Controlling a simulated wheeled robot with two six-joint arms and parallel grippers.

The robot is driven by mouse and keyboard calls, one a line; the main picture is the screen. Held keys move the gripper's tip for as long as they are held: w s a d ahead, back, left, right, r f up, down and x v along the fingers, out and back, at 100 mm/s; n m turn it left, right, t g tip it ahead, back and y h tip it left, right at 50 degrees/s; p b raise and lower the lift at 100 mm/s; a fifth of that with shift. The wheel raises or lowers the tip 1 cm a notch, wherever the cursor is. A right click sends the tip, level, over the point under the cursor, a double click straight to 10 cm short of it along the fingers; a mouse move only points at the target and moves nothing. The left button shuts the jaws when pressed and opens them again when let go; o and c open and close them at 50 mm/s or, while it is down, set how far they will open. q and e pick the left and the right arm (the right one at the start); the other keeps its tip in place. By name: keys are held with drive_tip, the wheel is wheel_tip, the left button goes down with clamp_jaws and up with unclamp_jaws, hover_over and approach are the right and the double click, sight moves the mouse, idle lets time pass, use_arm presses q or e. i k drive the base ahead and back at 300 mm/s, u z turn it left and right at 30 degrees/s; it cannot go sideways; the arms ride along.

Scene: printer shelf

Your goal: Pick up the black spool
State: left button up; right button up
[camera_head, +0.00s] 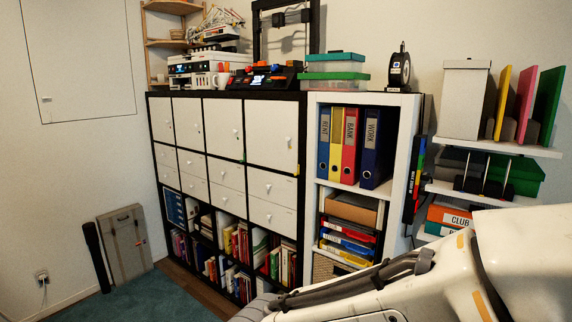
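A black spool (399,68) with a pale round centre stands upright on top of the white shelf unit (312,140), near its right end. Nothing is touching it from my side. My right arm crosses the lower right of the head view, well below and in front of the spool. The fingers of my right gripper do not show. My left arm and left gripper are not in view.
Stacked boxes with green lids (335,66) stand left of the spool. A black-framed 3D printer (273,75) is further left. Wall shelves (500,146) with a white box and coloured panels stick out on the right. Binders (372,146) fill the compartment below.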

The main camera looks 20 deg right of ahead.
sight(399, 69)
drive_tip(key=z, duration=0.4)
drive_tip(key=i, duration=1.55)
drive_tip(key=z, duration=0.4)
